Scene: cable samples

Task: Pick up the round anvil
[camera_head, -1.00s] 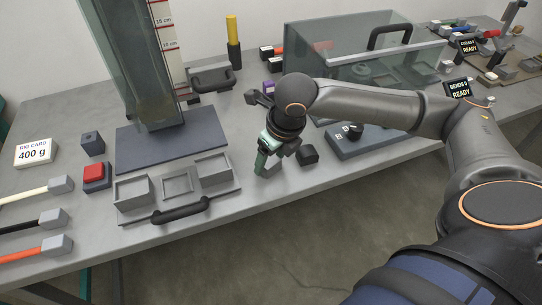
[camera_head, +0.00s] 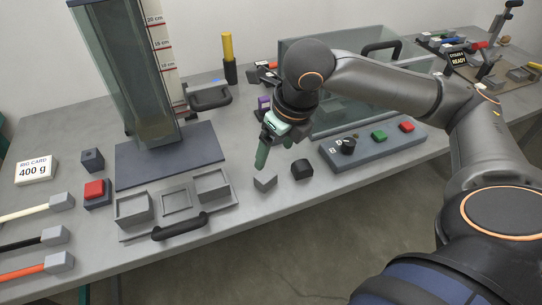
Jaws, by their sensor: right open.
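A small dark block with rounded edges (camera_head: 301,169) sits on the table, and a small light grey block (camera_head: 265,182) sits just left of it. I cannot tell for sure which is the round anvil; the dark one looks rounder. My right gripper (camera_head: 274,154) points down with its green fingers apart, empty. It hovers above and behind the grey block, left of the dark block, touching neither as far as I can see. My left gripper is not in view.
A grey tray with square pockets and a black handle (camera_head: 179,227) lies to the left. A blue panel (camera_head: 372,147) with a knob and buttons lies to the right. A glass tower (camera_head: 135,75) and a clear box (camera_head: 350,115) stand behind.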

